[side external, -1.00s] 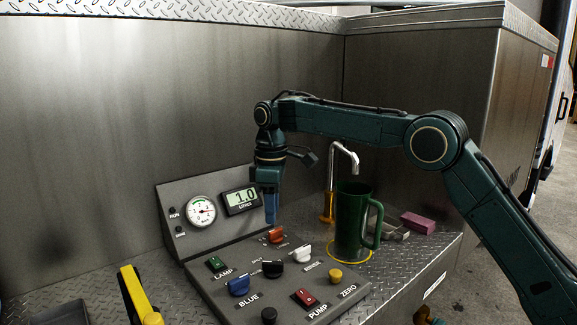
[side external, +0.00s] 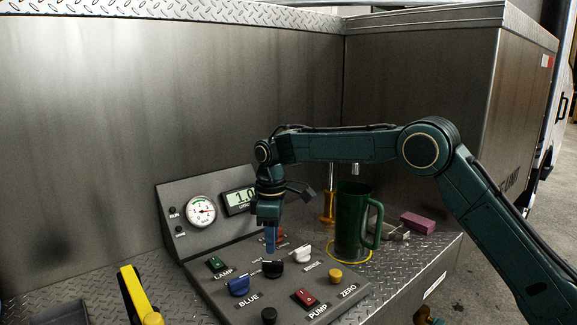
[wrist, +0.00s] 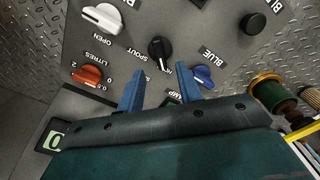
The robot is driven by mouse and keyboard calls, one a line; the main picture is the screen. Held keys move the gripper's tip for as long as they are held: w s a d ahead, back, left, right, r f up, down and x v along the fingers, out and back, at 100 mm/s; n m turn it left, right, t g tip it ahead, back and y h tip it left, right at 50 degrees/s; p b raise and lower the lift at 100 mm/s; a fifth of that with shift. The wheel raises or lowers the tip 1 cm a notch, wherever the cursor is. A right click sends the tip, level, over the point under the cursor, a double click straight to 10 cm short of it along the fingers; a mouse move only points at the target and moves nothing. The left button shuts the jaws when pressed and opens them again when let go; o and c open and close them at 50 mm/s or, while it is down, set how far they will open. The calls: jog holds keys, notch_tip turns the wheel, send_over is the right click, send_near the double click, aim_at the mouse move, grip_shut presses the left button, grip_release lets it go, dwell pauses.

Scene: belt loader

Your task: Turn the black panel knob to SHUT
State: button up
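The black panel knob (side external: 273,269) is on the sloped grey panel (side external: 225,295), among the coloured controls. In the wrist view the black knob (wrist: 160,49) has a pale pointer line and the word SPOUT beside it. The position labels at its sides are partly cut off or too small to read surely. My gripper (side external: 270,250) points down, just above and behind the knob in the side view. In the wrist view my gripper (wrist: 159,68) has its two blue fingers apart with nothing between them. The knob lies just beyond the fingertips, apparently untouched.
An orange knob (wrist: 88,76), a white knob (wrist: 103,18) and a blue knob (wrist: 202,75) surround the black one closely. A red rocker (side external: 304,297) and a yellow button (side external: 335,276) are nearer the front. A green jug (side external: 351,225) stands right. The display (side external: 240,200) reads 1.0.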

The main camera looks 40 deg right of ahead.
aim_at(273, 262)
jog(key=shift+f, duration=3.2)
grip_shut()
